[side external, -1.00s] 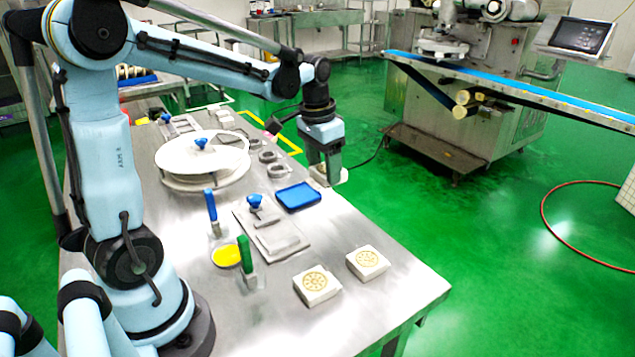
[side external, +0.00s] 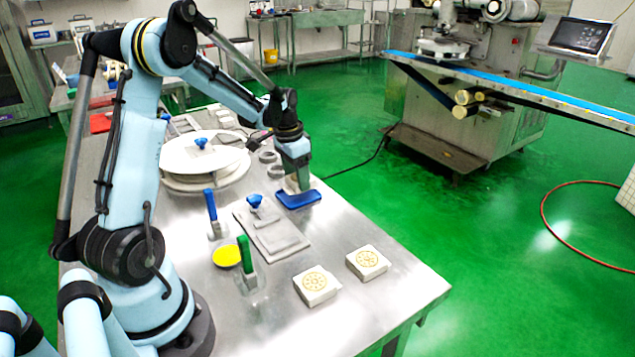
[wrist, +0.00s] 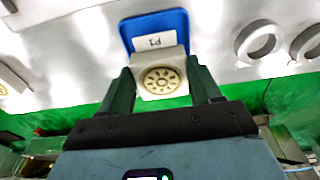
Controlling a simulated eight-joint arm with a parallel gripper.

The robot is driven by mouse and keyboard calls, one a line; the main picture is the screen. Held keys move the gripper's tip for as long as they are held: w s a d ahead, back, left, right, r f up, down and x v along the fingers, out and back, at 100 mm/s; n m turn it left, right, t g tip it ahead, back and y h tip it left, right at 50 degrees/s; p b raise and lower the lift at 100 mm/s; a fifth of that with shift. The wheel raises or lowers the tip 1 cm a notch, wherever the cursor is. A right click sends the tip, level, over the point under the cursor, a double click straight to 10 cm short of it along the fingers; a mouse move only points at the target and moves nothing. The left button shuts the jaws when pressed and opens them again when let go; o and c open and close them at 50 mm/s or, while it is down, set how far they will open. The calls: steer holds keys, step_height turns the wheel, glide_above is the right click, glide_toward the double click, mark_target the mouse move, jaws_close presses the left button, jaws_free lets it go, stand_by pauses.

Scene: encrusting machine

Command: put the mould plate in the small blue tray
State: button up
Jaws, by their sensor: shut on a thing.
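The mould plate (wrist: 161,80) is a pale block with a round flower-like pattern, held between the two fingers of my gripper (wrist: 160,68) in the wrist view. In the side view my gripper (side external: 297,185) points down at the small blue tray (side external: 312,196), and the plate shows only as a small pale patch there. The blue tray (wrist: 150,20) shows just beyond the plate in the wrist view. A white tag marked P1 (wrist: 153,40) lies between them. I cannot tell whether the plate touches the tray floor.
Two similar patterned blocks, one left (side external: 317,282) and one right (side external: 368,262), sit near the table's front edge. A flat plate with a blue knob (side external: 270,235) lies before the tray. A large white disc (side external: 205,158) and grey rings (side external: 268,157) are behind.

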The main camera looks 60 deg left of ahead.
mark_target(291, 181)
steer(key=shift+f, duration=1.25)
steer(key=shift+f, duration=0.15)
steer(key=o, duration=1.1)
step_height(291, 181, up, 12)
steer(key=s, duration=0.2)
steer(key=shift+s+d+r+t, duration=0.1)
steer(key=shift+s+d+t, duration=1)
steer(key=shift+d, duration=2.75)
steer(key=shift+s+d+r+t, duration=0.1)
steer(key=shift+s+d+t, duration=1)
steer(key=shift+d, duration=2.75)
steer(key=shift+s+d+r+t, duration=0.1)
steer(key=shift+s+d+t, duration=0.95)
steer(key=shift+d, duration=2.8)
